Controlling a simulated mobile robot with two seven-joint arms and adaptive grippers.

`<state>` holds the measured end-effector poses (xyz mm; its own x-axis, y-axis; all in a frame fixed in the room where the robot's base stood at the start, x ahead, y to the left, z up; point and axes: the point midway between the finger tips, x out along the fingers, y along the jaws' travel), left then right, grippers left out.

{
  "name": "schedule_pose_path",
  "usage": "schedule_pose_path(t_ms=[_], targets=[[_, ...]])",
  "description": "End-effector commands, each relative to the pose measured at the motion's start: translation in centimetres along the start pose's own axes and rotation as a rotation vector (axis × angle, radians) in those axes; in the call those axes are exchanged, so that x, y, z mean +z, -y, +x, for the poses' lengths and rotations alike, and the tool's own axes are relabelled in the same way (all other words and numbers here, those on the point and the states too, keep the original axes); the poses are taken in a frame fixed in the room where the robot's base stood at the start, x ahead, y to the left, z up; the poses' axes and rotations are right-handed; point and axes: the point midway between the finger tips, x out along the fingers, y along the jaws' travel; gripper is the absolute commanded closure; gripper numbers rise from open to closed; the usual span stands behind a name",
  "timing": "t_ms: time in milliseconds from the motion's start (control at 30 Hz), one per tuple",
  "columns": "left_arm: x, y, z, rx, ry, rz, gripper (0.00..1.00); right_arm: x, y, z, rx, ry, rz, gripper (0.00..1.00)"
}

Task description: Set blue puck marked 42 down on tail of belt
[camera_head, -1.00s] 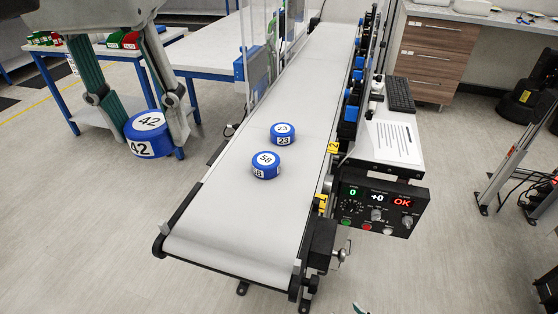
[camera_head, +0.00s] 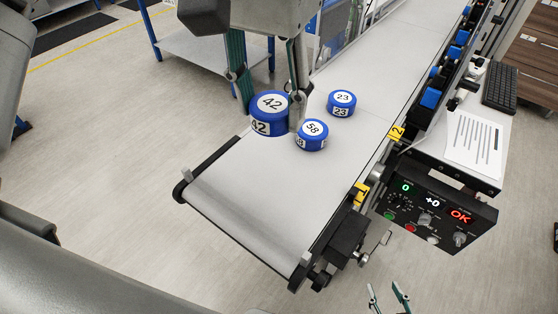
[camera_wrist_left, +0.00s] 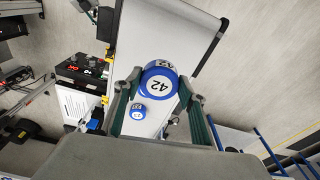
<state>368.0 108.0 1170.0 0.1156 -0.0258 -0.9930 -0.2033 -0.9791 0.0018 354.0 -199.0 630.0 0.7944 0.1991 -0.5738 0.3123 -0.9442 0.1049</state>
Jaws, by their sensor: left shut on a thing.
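The blue puck marked 42 (camera_head: 270,112) is upright between the fingers of my left gripper (camera_head: 272,108), which is shut on it. It is at the left edge of the white belt (camera_head: 250,185), just left of the blue puck marked 58 (camera_head: 312,135). I cannot tell whether its underside touches the belt. The left wrist view shows the held puck (camera_wrist_left: 158,84) between the fingertips, over the belt. The blue puck marked 23 (camera_head: 341,103) sits further up the belt. My right gripper (camera_head: 389,298) is open and empty at the bottom edge, off the belt.
The near end of the belt, toward its end roller (camera_head: 235,222), is bare. A control box (camera_head: 430,205) with lit displays and a shelf with a paper sheet (camera_head: 474,138) stand along the right side. A table with blue legs (camera_head: 205,52) is behind on the left.

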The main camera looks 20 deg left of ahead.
Motion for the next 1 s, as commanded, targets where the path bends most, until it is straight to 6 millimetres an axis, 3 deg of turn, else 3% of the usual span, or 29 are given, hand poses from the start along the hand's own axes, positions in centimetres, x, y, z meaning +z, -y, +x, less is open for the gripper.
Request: schedule_pose_path(t_ms=[100, 300, 567, 800, 1000], targets=[[0.5, 0.0, 3.2, 0.001, 0.006, 0.003, 0.82, 0.7, 0.1, 0.2, -0.002, 0.007, 0.001, 0.6], [1.0, 0.0, 7.3, 0.002, 0.004, 0.002, 0.82, 1.3, 0.2, 0.4, -0.003, 0.012, 0.001, 0.6], [1.2, 0.0, 9.5, 0.001, 0.001, 0.0, 0.82, 1.4, 0.1, 0.5, -0.001, 0.013, -0.002, 0.6], [1.6, 0.0, 12.5, 0.001, 0.002, 0.0, 0.82, 1.2, -0.1, 0.5, 0.001, 0.007, -0.006, 0.6], [1.5, 0.0, 12.8, 0.0, -0.001, 0.0, 0.82, 0.9, -0.2, 0.6, 0.003, 0.003, -0.007, 0.6]])
